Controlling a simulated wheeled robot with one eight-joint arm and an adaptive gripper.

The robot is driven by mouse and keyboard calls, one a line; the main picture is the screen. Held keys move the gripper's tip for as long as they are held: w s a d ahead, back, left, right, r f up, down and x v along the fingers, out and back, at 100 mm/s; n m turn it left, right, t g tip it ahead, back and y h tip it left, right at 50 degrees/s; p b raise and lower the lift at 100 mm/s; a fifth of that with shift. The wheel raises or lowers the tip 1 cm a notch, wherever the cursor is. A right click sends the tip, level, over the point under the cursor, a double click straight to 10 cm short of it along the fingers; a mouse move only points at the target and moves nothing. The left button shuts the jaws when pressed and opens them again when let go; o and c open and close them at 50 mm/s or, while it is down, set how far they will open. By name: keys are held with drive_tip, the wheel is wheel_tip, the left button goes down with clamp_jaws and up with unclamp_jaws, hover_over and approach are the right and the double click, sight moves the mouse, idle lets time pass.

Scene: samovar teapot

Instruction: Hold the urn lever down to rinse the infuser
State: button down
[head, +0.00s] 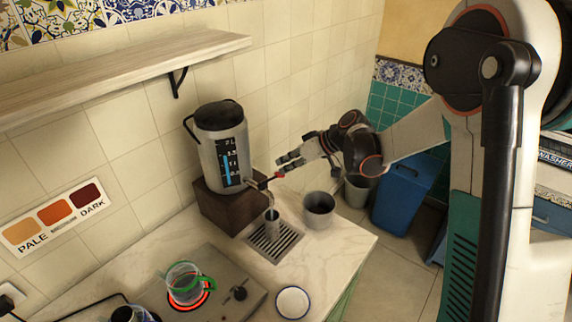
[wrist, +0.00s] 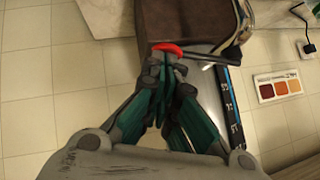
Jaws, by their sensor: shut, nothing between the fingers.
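The urn (head: 222,150) is a steel cylinder with a black lid and a blue level gauge, standing on a dark wooden block (head: 228,208). Its tap lever (head: 263,182) ends in a red tip (head: 279,175); the red tip also shows in the wrist view (wrist: 168,47). My gripper (head: 281,164) is beside the red tip. In the wrist view, the shut fingertips (wrist: 170,62) overlap the red tip; contact is unclear. A small metal cylinder, seemingly the infuser (head: 272,221), stands upright under the tap on the drip tray (head: 288,241). Whether water flows is unclear.
A grey metal pot (head: 319,209) stands right of the drip tray, near the counter edge. A glass pot with a green handle (head: 185,284) sits on a glowing burner. A white dish (head: 293,302) is at the front. A shelf (head: 120,70) hangs left above the urn.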

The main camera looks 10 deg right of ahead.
drive_tip(key=shift+r, duration=0.15)
drive_tip(key=shift+r+p, duration=0.4)
drive_tip(key=shift+r, duration=0.3)
